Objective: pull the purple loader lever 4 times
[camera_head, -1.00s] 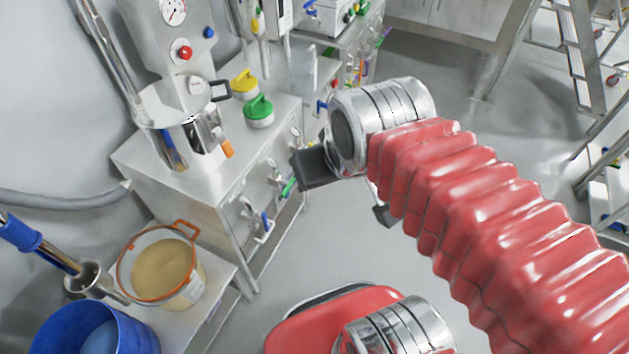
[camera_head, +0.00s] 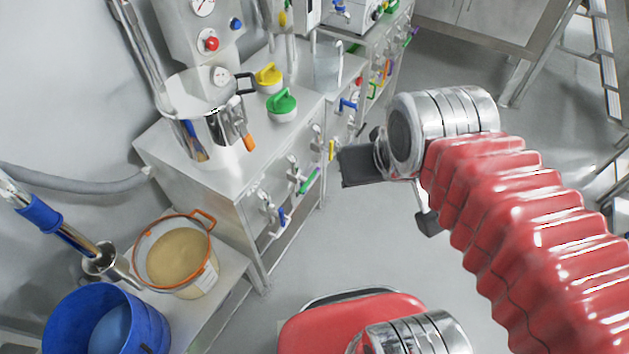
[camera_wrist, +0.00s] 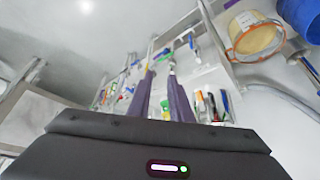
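The small purple lever (camera_head: 413,37) hangs on the front of the far cabinet, at the upper middle of the head view, beyond my gripper and well apart from it. I cannot pick it out surely in the wrist view. My gripper's dark body (camera_head: 363,165) shows in the head view in front of the cabinets, over open floor; its fingers are not clear there. In the wrist view my gripper (camera_wrist: 161,74) has two dark fingers with a narrow gap between them and nothing visible in it.
Other levers, orange (camera_head: 389,67), green (camera_head: 309,181) and blue (camera_head: 283,217), line the cabinet fronts. A steel pot (camera_head: 212,115) and a green-lidded jar (camera_head: 281,104) stand on the near cabinet (camera_head: 185,170). A powder tub (camera_head: 178,257) and blue bucket (camera_head: 105,325) are lower left. Floor (camera_head: 350,245) is clear.

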